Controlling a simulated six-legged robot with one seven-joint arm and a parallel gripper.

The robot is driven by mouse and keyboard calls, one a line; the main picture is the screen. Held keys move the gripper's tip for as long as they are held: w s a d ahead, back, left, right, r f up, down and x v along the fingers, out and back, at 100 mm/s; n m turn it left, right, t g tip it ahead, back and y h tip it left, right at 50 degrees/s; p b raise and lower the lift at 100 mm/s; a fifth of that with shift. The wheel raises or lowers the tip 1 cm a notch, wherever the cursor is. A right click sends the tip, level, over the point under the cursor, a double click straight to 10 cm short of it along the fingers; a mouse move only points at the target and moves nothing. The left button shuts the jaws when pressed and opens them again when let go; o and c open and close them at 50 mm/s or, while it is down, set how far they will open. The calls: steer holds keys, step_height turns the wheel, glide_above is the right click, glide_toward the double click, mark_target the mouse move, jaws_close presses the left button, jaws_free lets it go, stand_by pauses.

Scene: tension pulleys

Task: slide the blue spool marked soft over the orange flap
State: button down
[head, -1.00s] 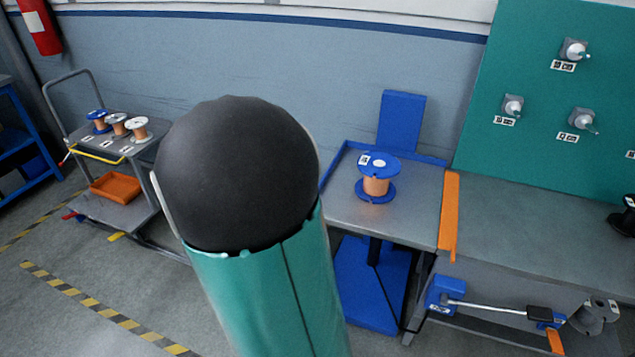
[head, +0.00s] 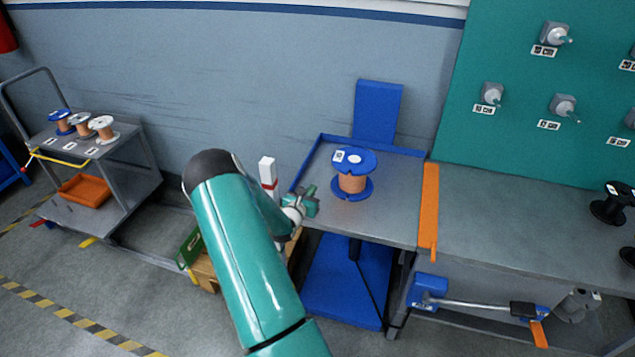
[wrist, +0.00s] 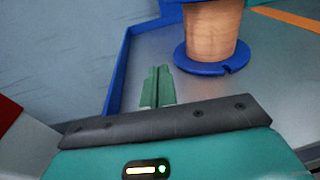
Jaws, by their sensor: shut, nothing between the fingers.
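The blue spool (head: 352,174) stands upright on the grey top of the blue-edged stand, with copper-coloured winding between blue flanges. A small white label sits on its top flange, too small to read here. In the wrist view its lower part (wrist: 212,35) shows ahead and to the right, its top cut off. The orange flap (head: 429,210) lies along the seam between the stand and the grey bench, right of the spool. My gripper (head: 312,198) is at the left edge of the stand top, left of the spool and apart from it. Its fingers (wrist: 158,85) are together and empty.
The stand's top (head: 385,215) has a low blue rim (head: 316,165) at left and back, and a blue upright plate (head: 378,110) behind. The bench (head: 510,215) continues right, with a black spool (head: 613,203). A cart (head: 100,165) with several spools stands far left.

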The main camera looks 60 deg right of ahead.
mark_target(369, 187)
steer(key=shift+d+f, duration=0.15)
steer(key=shift+d, duration=0.6)
steer(key=d, duration=0.5)
steer(key=d+f, duration=0.1)
steer(key=d, duration=0.4)
steer(key=w+d, duration=0.1)
steer(key=d, duration=0.3)
steer(key=shift+d+f, duration=0.4)
steer(key=shift+s+d, duration=0.2)
steer(key=shift+s, duration=1.15)
steer(key=shift+s+d, duration=0.25)
steer(key=shift+s, duration=1.1)
steer(key=shift+s+d, duration=0.2)
steer(key=shift+s, duration=1.15)
steer(key=shift+s+a, duration=0.2)
steer(key=shift+s, duration=1.9)
steer(key=shift+s+a, duration=0.15)
steer(key=shift+s, duration=1.95)
